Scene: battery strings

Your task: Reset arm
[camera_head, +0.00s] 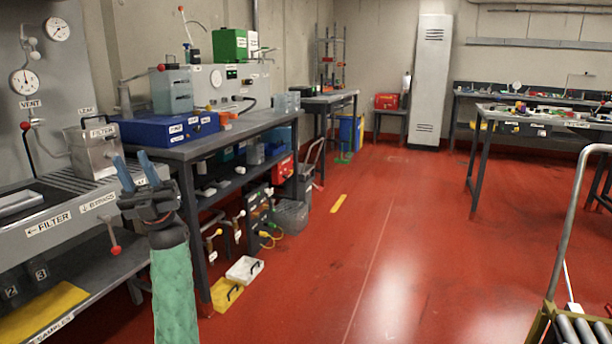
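My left gripper (136,172) is raised at the left of the head view, with its arm in a green sleeve below it. Its two blue fingers stand apart and point up, with nothing seen between them. Behind it are the grey bench with the "FILTER" label (50,222) and the dark workbench (185,150). I cannot tell whether the fingers touch anything, but they appear clear of the benches. My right gripper is not in view.
A blue box (165,130) sits on the workbench. A cart with a metal handle (572,215) stands at the right. A white locker (431,80) stands at the back.

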